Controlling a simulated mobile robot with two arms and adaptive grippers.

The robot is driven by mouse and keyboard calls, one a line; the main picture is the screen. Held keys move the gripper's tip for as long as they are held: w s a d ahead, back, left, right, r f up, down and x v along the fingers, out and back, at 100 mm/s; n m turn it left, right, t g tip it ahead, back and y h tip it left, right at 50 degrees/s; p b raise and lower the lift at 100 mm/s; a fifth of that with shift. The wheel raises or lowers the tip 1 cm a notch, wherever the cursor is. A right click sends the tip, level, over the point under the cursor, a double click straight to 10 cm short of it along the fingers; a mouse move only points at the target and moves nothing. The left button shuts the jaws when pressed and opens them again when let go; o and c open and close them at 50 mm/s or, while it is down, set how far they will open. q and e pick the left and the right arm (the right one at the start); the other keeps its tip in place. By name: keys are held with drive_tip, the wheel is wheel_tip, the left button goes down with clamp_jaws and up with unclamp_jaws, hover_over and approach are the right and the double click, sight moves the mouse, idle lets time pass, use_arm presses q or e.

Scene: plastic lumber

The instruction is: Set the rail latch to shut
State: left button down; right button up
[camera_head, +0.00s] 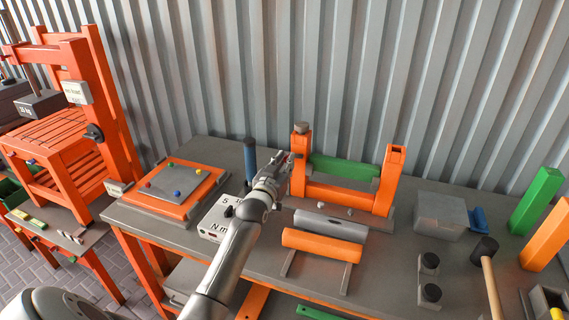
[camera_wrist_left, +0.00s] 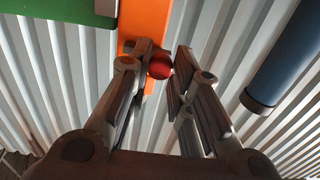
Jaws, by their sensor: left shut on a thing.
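The orange frame (camera_head: 340,195) stands on the workbench, with two upright posts and a green bar (camera_head: 342,168) between them. My left gripper (camera_head: 283,163) is at the frame's left post (camera_head: 301,150), which also shows in the left wrist view (camera_wrist_left: 146,18). In that view a round red knob (camera_wrist_left: 159,67) sits between the fingertips of my left gripper (camera_wrist_left: 167,60), in front of the orange post. The gripper is shut on this knob. The rest of the latch is hidden by the gripper, so its setting cannot be told. My right gripper is not in view.
A blue cylinder (camera_head: 250,160) stands just left of the gripper. A white N·m box (camera_head: 216,220) is beside my left arm. An orange roll (camera_head: 321,245) and a grey roll (camera_head: 330,226) lie in front of the frame. A grey box (camera_head: 440,214) and a mallet (camera_head: 487,262) are at right.

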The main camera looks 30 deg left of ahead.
sight(300, 157)
use_arm(q)
drive_tip(key=shift+w+d+p, duration=0.2)
drive_tip(key=shift+d+p, duration=0.05)
drive_tip(key=shift+d, duration=0.6)
drive_tip(key=shift+w+d+p, duration=0.15)
drive_tip(key=shift+d+p, duration=0.05)
drive_tip(key=shift+d, duration=0.65)
drive_tip(key=c, duration=1.7)
unclamp_jaws()
drive_tip(key=o, duration=0.4)
drive_tip(key=shift+d, duration=0.15)
drive_tip(key=shift+s, duration=0.3)
drive_tip(key=v, duration=1.1)
drive_tip(key=shift+s, duration=0.15)
